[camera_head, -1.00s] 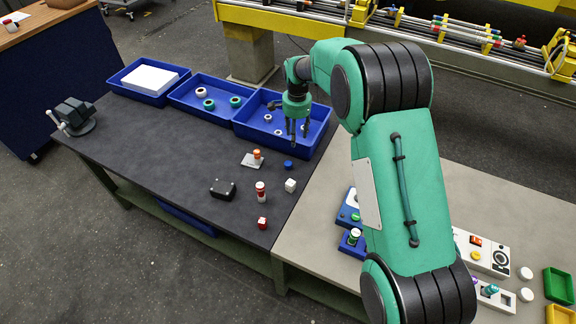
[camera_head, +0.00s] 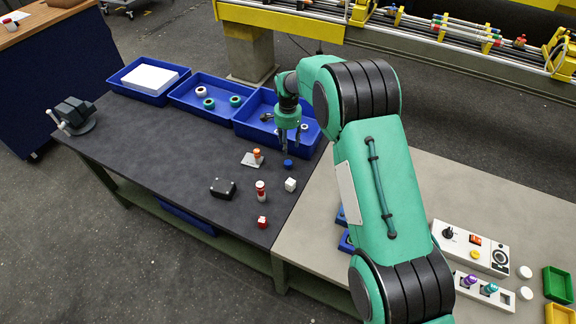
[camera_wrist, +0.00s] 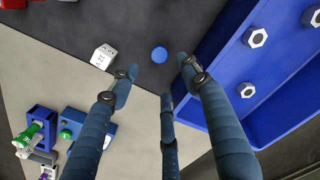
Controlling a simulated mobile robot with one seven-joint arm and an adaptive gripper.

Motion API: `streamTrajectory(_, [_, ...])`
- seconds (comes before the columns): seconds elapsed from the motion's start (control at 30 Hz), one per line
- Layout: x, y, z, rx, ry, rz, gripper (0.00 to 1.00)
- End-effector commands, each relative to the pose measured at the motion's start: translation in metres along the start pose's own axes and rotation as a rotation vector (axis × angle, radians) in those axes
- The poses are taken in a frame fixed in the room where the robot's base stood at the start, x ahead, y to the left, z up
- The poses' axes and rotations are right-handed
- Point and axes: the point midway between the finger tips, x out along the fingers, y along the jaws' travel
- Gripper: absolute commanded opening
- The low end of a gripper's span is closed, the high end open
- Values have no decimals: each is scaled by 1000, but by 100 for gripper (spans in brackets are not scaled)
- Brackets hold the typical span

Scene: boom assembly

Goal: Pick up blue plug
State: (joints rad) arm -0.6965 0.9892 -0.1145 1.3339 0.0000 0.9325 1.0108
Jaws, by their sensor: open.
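The blue plug (camera_head: 288,164) is a small round blue piece on the dark mat of the left table, just in front of the right blue tray. In the wrist view the blue plug (camera_wrist: 159,54) shows as a flat blue disc beyond my fingertips. My gripper (camera_head: 290,148) points down just above and behind the plug in the head view. In the wrist view my gripper (camera_wrist: 160,80) has its three fingers spread and nothing between them. The fingertips appear apart from the plug.
A white cube (camera_head: 290,184) lies close to the plug. An orange-topped piece on a plate (camera_head: 253,158), a black box (camera_head: 223,189) and a red-white cylinder (camera_head: 260,188) stand to the left. The blue tray (camera_wrist: 213,98) with nuts borders the plug's right in the wrist view.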

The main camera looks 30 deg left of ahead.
Motion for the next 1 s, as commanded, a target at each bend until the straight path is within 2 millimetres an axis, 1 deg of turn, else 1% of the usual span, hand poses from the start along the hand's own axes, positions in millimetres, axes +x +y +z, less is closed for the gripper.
streamTrajectory(0.03, [9,1,0,0,-2,3,47])
streamTrajectory(0.2, [36,1,1,0,-2,3,47])
streamTrajectory(0.4, [57,0,0,0,0,0,47])
streamTrajectory(0.53, [62,0,0,0,0,0,47])
streamTrajectory(0.87, [62,0,0,0,0,1,47])
streamTrajectory(1.0, [67,1,0,0,-1,1,47])
